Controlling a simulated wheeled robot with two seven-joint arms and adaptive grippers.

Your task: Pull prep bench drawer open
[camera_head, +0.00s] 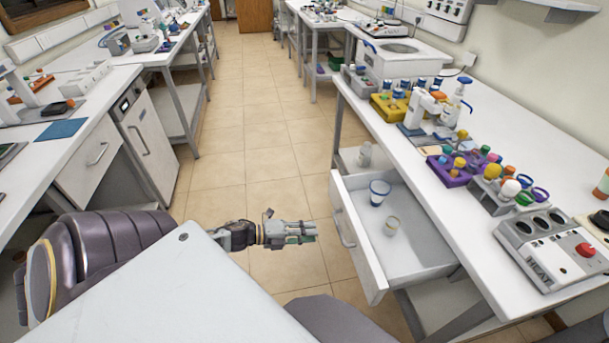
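The prep bench drawer (376,268) is a white box under the right-hand bench, pulled well out over the aisle. Its grey handle (343,230) is on the front panel, facing left. A blue-rimmed cup (379,192) and a smaller pale cup (391,226) stand inside the drawer. My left gripper (309,232) reaches in from the left and points at the handle. It is a short way left of the handle, apart from it and empty. Its fingers look spread, seen at a slant. My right gripper is not in view.
The bench top (400,165) above the drawer carries a heater box (560,250), a purple rack (460,168) and several bottles. A small jar (365,154) stands behind the drawer. The tiled aisle (255,130) is clear.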

